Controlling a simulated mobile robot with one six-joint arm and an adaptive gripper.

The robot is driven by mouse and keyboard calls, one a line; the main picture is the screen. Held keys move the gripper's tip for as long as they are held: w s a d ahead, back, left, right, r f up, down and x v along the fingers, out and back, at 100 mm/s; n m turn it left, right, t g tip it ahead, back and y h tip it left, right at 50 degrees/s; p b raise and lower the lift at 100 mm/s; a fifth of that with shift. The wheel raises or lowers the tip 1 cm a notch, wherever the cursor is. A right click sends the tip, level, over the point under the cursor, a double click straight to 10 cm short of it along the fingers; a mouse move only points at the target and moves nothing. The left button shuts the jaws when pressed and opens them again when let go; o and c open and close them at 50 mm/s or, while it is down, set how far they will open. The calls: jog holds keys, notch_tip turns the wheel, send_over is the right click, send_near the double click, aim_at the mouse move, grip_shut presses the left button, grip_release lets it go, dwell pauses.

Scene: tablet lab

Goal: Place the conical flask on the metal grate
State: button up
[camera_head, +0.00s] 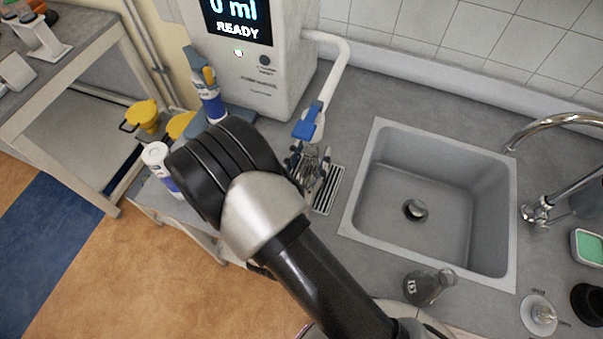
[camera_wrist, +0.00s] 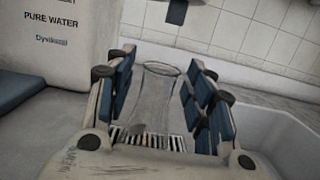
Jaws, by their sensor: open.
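A clear glass conical flask (camera_wrist: 153,98) stands upright between my fingers in the wrist view, with its base over the slotted metal grate (camera_wrist: 176,143). Its base appears to rest on the grate. My gripper (camera_wrist: 161,80) is open, with blue-padded fingers on both sides of the flask and a gap visible at least on the right. In the head view, the grate (camera_head: 328,195) lies left of the sink, below the dispenser spout. My gripper (camera_head: 312,168) is over it, partly hidden by my arm, and the flask there is hard to make out.
The water dispenser (camera_head: 250,85) reads "0 ml READY", and its blue-tipped spout (camera_head: 309,122) overhangs the grate. The sink (camera_head: 440,215) is to the right. Another conical flask (camera_head: 427,287) with dark contents stands at the counter's front. A white bottle (camera_head: 160,168) is at left.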

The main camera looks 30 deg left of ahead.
jog(key=s+d+f, duration=0.1)
jog(key=s, duration=1)
jog(key=shift+s+f+p, duration=0.15)
jog(key=shift+f+p, duration=0.2)
jog(key=shift+d, duration=0.1)
jog(key=w+d+r+m+g+h, duration=0.2)
jog(key=w+d+r+m+h, duration=0.25)
jog(key=d+m+h, duration=0.2)
jog(key=w+d+r+m+g+h, duration=0.3)
jog(key=d+r+m+h, duration=0.2)
jog(key=d+h, duration=0.15)
jog(key=s+d+r+m+g, duration=0.2)
jog(key=s+d+m+g, duration=0.1)
jog(key=d+m+g, duration=0.5)
jog(key=s+d+r+m+g, duration=0.3)
jog(key=d+m+g, duration=0.25)
jog(key=d, duration=0.35)
jog(key=s+d+r+m+t+y, duration=0.1)
jog(key=s+r+m+t+y, duration=0.2)
jog(key=r+m+y, duration=0.4)
jog(key=s+m+y, duration=0.1)
jog(key=m+y, duration=0.3)
jog(key=m, duration=0.1)
jog(key=shift+r+t, duration=0.25)
jog(key=shift+t, duration=0.1)
